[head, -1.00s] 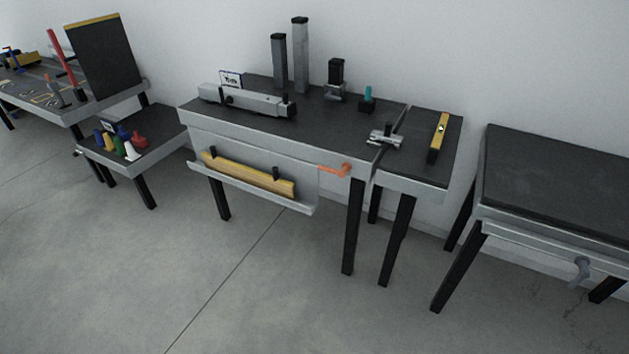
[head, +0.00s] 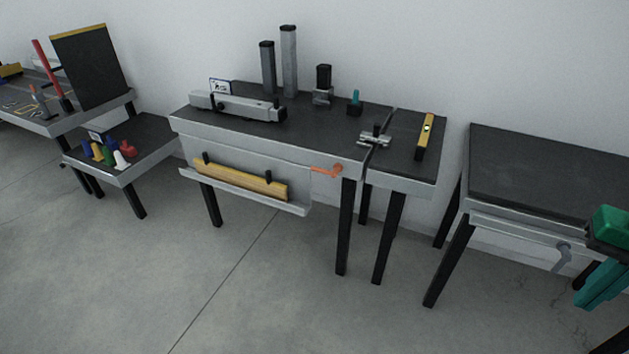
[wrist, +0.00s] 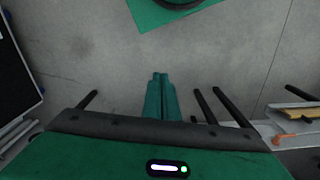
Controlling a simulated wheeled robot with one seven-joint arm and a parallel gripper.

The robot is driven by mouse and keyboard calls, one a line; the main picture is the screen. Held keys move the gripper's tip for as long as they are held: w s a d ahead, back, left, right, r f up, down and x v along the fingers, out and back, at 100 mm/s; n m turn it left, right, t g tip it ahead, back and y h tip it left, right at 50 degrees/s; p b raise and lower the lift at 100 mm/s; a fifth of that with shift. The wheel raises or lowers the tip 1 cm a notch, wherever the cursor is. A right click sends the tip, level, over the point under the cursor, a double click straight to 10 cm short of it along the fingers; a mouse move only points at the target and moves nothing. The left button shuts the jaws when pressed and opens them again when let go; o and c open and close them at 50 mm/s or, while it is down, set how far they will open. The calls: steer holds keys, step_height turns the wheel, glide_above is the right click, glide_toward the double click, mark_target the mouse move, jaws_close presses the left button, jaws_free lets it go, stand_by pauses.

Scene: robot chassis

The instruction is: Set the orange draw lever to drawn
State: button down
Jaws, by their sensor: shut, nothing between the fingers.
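The orange draw lever (head: 327,170) is on the front face of the middle workbench (head: 300,134), near its right end. Its arm lies roughly horizontal, pointing left from its pivot. In the wrist view the lever (wrist: 277,140) shows small at the right edge. My gripper (wrist: 160,76) points over bare floor with its green fingers together and nothing between them. In the head view my green gripper (head: 584,303) is at the right edge, in front of the right bench and well apart from the lever.
The right bench (head: 540,165) has a grey lever (head: 563,256) on its front. A tray with a yellow bar (head: 240,180) hangs on the middle bench, left of the orange lever. Dark table legs stand below. The floor (head: 320,310) in front is clear.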

steer(key=w+a+f+n+t, duration=0.15)
steer(key=w+a+n, duration=0.4)
steer(key=w, duration=0.75)
steer(key=w+a+n+t, duration=0.2)
steer(key=w+a+n, duration=0.2)
steer(key=w+a, duration=0.55)
steer(key=w+a+f+n+h, duration=0.3)
steer(key=w+f+n, duration=0.2)
steer(key=w+f, duration=0.4)
steer(key=w+a+f+n+h, duration=0.2)
steer(key=w+f+n, duration=0.35)
steer(key=w, duration=0.65)
steer(key=w+a+f+n+t+h, duration=0.2)
steer(key=w+a+f+n+t, duration=0.15)
steer(key=a, duration=0.35)
steer(key=w+a+f+n+t+h, duration=0.1)
steer(key=w+a+f+n+t, duration=0.1)
steer(key=w+a+f+n, duration=0.3)
steer(key=s+a+f+n+t+y, duration=0.1)
steer(key=a+f+n+t, duration=0.1)
steer(key=a, duration=0.7)
steer(key=s+a+f+n+t+y, duration=0.1)
steer(key=a+f+n+t, duration=0.1)
steer(key=a+n+t, duration=0.2)
steer(key=a+n, duration=0.3)
steer(key=a, duration=0.2)
steer(key=shift+a, duration=0.3)
steer(key=shift+n, duration=0.25)
